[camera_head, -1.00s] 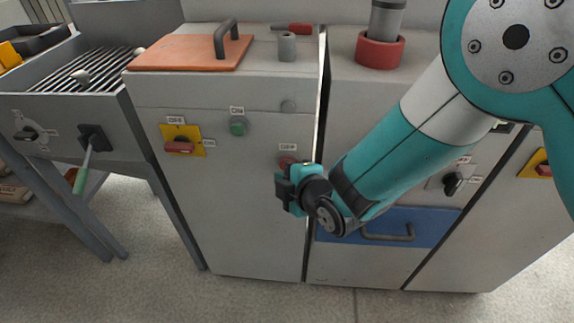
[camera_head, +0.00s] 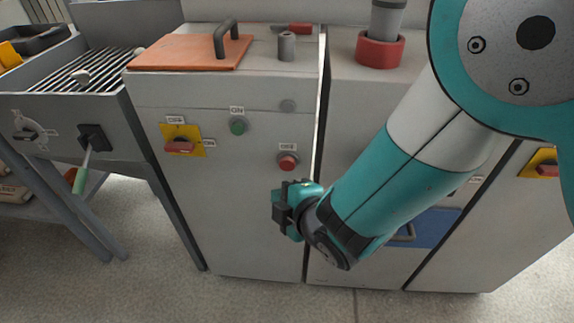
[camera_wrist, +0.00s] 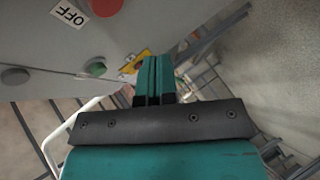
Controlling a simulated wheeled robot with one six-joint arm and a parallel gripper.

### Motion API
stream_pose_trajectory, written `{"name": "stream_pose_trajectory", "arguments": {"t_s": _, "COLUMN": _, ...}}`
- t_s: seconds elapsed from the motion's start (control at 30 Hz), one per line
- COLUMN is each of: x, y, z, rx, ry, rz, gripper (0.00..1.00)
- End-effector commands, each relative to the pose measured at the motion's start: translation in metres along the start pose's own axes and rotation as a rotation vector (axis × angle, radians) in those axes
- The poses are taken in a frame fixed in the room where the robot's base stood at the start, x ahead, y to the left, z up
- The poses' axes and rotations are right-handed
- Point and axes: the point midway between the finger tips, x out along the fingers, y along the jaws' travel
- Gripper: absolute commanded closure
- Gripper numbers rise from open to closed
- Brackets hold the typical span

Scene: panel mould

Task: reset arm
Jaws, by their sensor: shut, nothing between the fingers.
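My gripper (camera_head: 281,209) hangs in front of the grey cabinet (camera_head: 225,225), below the red OFF button (camera_head: 288,161), and holds nothing. In the wrist view its two teal fingers (camera_wrist: 154,80) are together. The red button (camera_wrist: 104,6) and its OFF label also show at the top of the wrist view. The green ON button (camera_head: 238,128) is up and to the left of the gripper. My arm covers part of the cabinet front to the right.
A red switch on a yellow plate (camera_head: 180,147) is on the cabinet's left. A green-handled lever (camera_head: 82,175) sticks out farther left. A blue panel with a grey handle (camera_head: 436,229) is partly behind my arm. Open floor (camera_head: 150,285) lies in front.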

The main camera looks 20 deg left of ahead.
Motion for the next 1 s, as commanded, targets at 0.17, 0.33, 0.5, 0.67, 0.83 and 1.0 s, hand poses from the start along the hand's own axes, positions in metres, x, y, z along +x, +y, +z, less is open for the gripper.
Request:
{"name": "stream_pose_trajectory", "arguments": {"t_s": 0.17, "x": 0.000, "y": 0.000, "z": 0.000, "rx": 0.000, "ry": 0.000, "rz": 0.000, "gripper": 1.00}}
{"name": "stream_pose_trajectory", "arguments": {"t_s": 0.33, "x": 0.000, "y": 0.000, "z": 0.000, "rx": 0.000, "ry": 0.000, "rz": 0.000, "gripper": 1.00}}
{"name": "stream_pose_trajectory", "arguments": {"t_s": 0.5, "x": -0.007, "y": 0.014, "z": 0.010, "rx": 0.074, "ry": -0.033, "rz": -0.021, "gripper": 1.00}}
{"name": "stream_pose_trajectory", "arguments": {"t_s": 0.67, "x": -0.050, "y": 0.055, "z": 0.048, "rx": 0.402, "ry": -0.160, "rz": -0.129, "gripper": 1.00}}
{"name": "stream_pose_trajectory", "arguments": {"t_s": 0.83, "x": -0.131, "y": 0.083, "z": 0.076, "rx": 0.837, "ry": -0.313, "rz": -0.282, "gripper": 1.00}}
{"name": "stream_pose_trajectory", "arguments": {"t_s": 1.0, "x": -0.214, "y": 0.089, "z": 0.079, "rx": 1.164, "ry": -0.447, "rz": -0.411, "gripper": 1.00}}
